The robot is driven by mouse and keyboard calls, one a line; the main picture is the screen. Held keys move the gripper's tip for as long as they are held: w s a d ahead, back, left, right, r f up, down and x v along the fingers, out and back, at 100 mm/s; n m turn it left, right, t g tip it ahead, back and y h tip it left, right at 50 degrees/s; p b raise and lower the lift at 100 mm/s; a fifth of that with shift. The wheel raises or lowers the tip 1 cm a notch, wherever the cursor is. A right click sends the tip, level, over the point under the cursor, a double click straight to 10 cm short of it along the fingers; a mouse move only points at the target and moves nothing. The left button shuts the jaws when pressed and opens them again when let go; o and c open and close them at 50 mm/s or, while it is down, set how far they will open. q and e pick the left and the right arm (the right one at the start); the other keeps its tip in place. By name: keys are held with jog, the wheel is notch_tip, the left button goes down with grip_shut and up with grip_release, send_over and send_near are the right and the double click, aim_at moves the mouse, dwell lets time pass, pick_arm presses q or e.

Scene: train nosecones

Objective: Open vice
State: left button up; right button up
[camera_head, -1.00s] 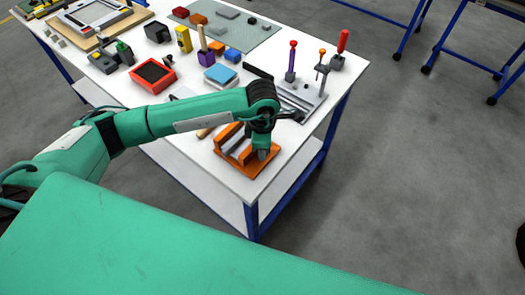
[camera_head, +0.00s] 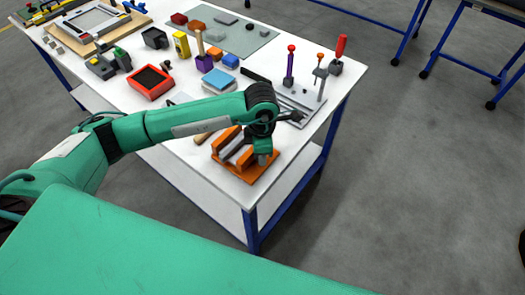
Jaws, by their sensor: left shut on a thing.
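The orange vice (camera_head: 236,168) sits near the front corner of the white table, with grey jaw faces between its orange blocks. My left arm comes in from the left over the table. My left gripper (camera_head: 263,158) points down at the vice's right end and is shut on a part of it, most likely the handle. The fingertips and the gripped part are small and partly hidden by the wrist. My right gripper is not in view.
A grey plate with upright red- and orange-topped tools (camera_head: 290,65) stands behind the gripper. A red tray (camera_head: 150,82), a blue block (camera_head: 219,78) and a yellow box (camera_head: 181,45) stand farther back.

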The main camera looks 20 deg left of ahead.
pick_arm(q)
jog(key=shift+a, duration=0.2)
dwell(0.3)
jog(key=o, duration=0.9)
jog(key=shift+o, duration=0.3)
jog(key=shift+s+a, duration=0.1)
jog(key=shift+s, duration=0.05)
jog(key=shift+r, duration=0.1)
